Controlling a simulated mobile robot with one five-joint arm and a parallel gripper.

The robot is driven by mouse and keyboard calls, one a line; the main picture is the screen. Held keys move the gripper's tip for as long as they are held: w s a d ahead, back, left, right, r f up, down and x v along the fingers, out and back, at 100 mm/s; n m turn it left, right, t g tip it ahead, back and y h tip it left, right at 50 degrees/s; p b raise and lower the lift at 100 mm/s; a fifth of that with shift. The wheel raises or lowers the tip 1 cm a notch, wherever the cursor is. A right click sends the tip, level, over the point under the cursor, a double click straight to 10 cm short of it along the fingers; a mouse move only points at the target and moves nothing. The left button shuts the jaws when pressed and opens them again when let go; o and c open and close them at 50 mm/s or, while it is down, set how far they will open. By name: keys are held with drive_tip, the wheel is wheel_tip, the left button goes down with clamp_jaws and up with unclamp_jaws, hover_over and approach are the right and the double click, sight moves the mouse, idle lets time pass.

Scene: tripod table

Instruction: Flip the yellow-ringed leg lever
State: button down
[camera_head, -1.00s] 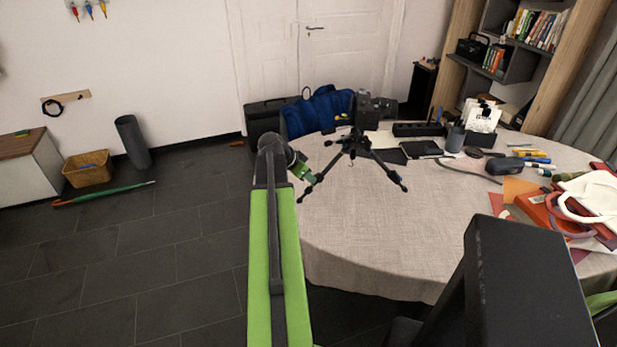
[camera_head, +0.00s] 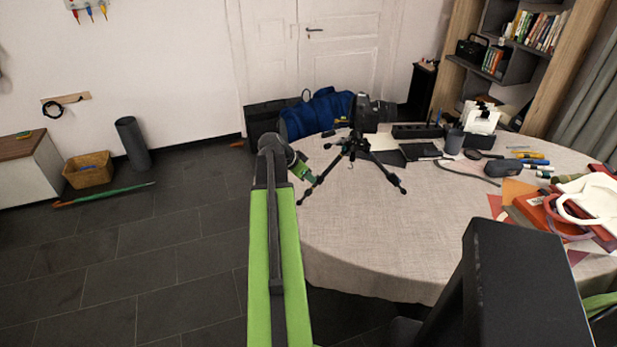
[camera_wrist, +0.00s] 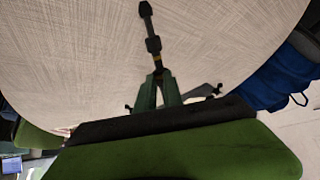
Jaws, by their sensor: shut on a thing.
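The black tripod (camera_head: 356,146) stands on the table with its legs spread and a dark device on top. In the wrist view one leg (camera_wrist: 151,30) runs toward my gripper, with a yellow ring (camera_wrist: 157,58) just beyond the fingertips. My gripper (camera_wrist: 158,74) has its two green fingers closed together at the tips, shut at the small lever beside the ring. The lever itself is mostly hidden by the fingertips. In the head view my gripper (camera_head: 308,175) is at the tripod's left leg, low over the table's left edge.
The round cloth-covered table (camera_head: 390,245) is bare in front of the tripod. Pens, a cup (camera_head: 455,141), a dark case (camera_head: 503,167) and red folders with white headphones lie to the right. A blue bag (camera_head: 325,108) is behind the tripod.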

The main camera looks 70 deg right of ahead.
drive_tip(key=shift+r, duration=0.15)
drive_tip(key=shift+s+d+r+p, duration=0.1)
drive_tip(key=shift+d+r+p, duration=0.1)
drive_tip(key=shift+p, duration=0.15)
drive_tip(key=shift+s+r, duration=0.1)
drive_tip(key=shift+r, duration=0.15)
drive_tip(key=shift+d+r+p, duration=0.15)
drive_tip(key=shift+p, duration=0.25)
drive_tip(key=shift+s+d+r, duration=0.1)
drive_tip(key=shift+s, duration=0.1)
idle(0.3)
drive_tip(key=shift+s+d+r+p, duration=0.15)
drive_tip(key=shift+d+r+p, duration=0.05)
drive_tip(key=shift+d+p, duration=0.1)
drive_tip(key=shift+a, duration=0.1)
idle(0.4)
drive_tip(key=c, duration=1.9)
unclamp_jaws()
